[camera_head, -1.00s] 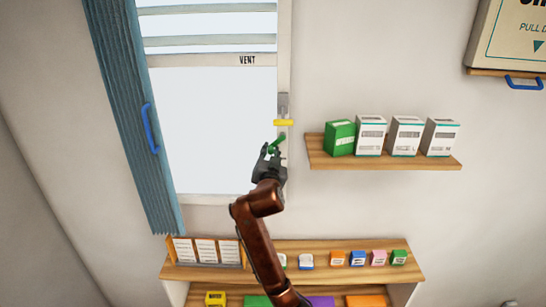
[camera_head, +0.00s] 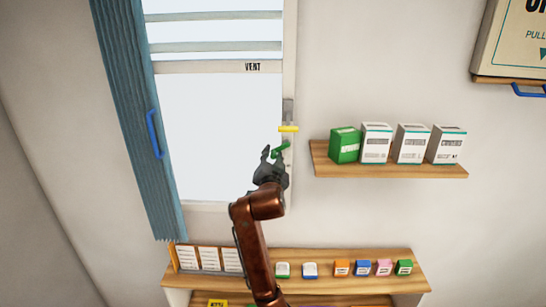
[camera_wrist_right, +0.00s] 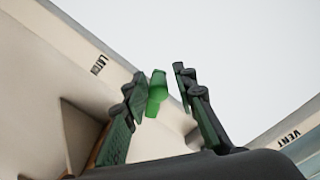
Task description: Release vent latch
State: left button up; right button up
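The vent latch is on the right side of the window frame. It shows a yellow bar (camera_head: 288,129) with a small green handle (camera_head: 281,151) below it. My right gripper (camera_head: 274,154) is at the green handle, pointing up. In the right wrist view my right gripper (camera_wrist_right: 159,75) is open, with the green handle (camera_wrist_right: 157,92) between its fingers. A gap shows between the handle and the right finger; whether the left finger touches it is unclear. My left gripper is not in view.
The window pane (camera_head: 220,130) is left of the latch, with a blue curtain (camera_head: 130,120) beyond it. A wall shelf (camera_head: 390,172) with several boxes juts out at right. A lower shelf unit (camera_head: 340,255) holds small items. The wall between latch and wall shelf is clear.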

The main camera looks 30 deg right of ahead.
jog(key=shift+o, duration=1.2)
jog(key=shift+r, duration=0.15)
jog(key=shift+s, duration=0.15)
jog(key=shift+s+a, duration=0.2)
jog(key=v, duration=1.1)
jog(key=shift+s+a, duration=0.15)
